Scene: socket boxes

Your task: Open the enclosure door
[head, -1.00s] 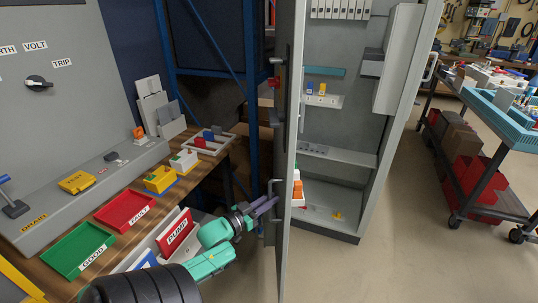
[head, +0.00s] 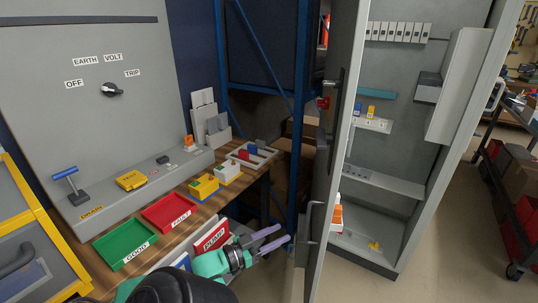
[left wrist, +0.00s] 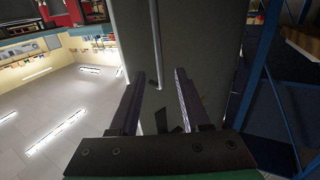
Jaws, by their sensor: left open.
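The grey enclosure door (head: 334,170) stands ajar in the head view, its edge toward me and the cabinet interior (head: 385,160) showing to its right. A vertical handle (head: 307,235) is low on the door's left face. My left gripper (head: 286,239) is open and empty, its two purple fingers pointing at the handle from the left, with a small gap between. In the left wrist view the open fingers (left wrist: 159,72) frame a dark grey panel (left wrist: 195,40), apparently the door face; contact cannot be told. My right gripper is not in view.
The wooden bench (head: 180,235) on the left holds a green tray (head: 125,243), a red tray (head: 170,214) and small yellow and white boxes. A blue rack (head: 302,110) stands behind the door. A cart (head: 488,155) is at right; floor before the cabinet is clear.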

